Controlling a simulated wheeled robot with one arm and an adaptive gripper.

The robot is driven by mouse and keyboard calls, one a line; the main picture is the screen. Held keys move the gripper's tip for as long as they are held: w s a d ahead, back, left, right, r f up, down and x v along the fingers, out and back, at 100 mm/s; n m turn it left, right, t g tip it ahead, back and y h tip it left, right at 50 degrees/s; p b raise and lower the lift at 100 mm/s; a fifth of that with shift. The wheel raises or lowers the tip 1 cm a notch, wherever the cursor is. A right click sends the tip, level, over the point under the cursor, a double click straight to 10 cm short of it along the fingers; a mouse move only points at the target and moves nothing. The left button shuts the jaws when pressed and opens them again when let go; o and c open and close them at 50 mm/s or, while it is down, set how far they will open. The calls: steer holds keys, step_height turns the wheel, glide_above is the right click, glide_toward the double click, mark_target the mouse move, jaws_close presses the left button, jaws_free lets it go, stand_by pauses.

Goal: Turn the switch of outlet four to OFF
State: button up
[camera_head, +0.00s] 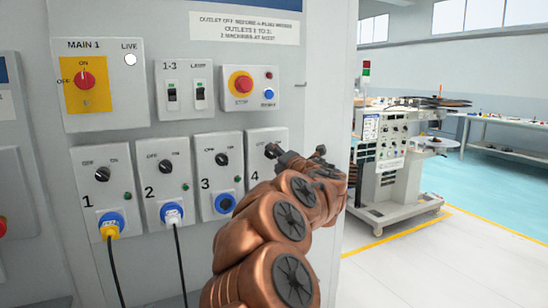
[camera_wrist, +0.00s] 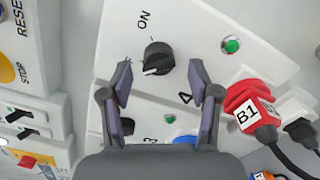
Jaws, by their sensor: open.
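The outlet four panel (camera_wrist: 195,22) fills the middle of the wrist view. Its black rotary switch (camera_wrist: 158,58) lies between the fingertips of my gripper (camera_wrist: 160,70), which is open with a gap on both sides. A pale mark on the knob points to the lower left, away from the ON label (camera_wrist: 144,20). The OFF label is not readable, near or behind the left finger. A green lamp (camera_wrist: 230,45) and a red plug marked B1 (camera_wrist: 248,112) are to the right. In the head view my arm covers most of the panel.
Outlets one (camera_head: 98,165), two (camera_head: 158,160) and three (camera_head: 215,155) stand to the left; one and two have plugs. Above are the main switch (camera_head: 85,80), lamp switches (camera_head: 185,90) and a red stop button (camera_head: 241,84).

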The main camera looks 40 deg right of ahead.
steer(key=v, duration=1)
steer(key=shift+s+a, duration=0.15)
steer(key=shift+a, duration=0.05)
steer(key=shift+r, duration=0.15)
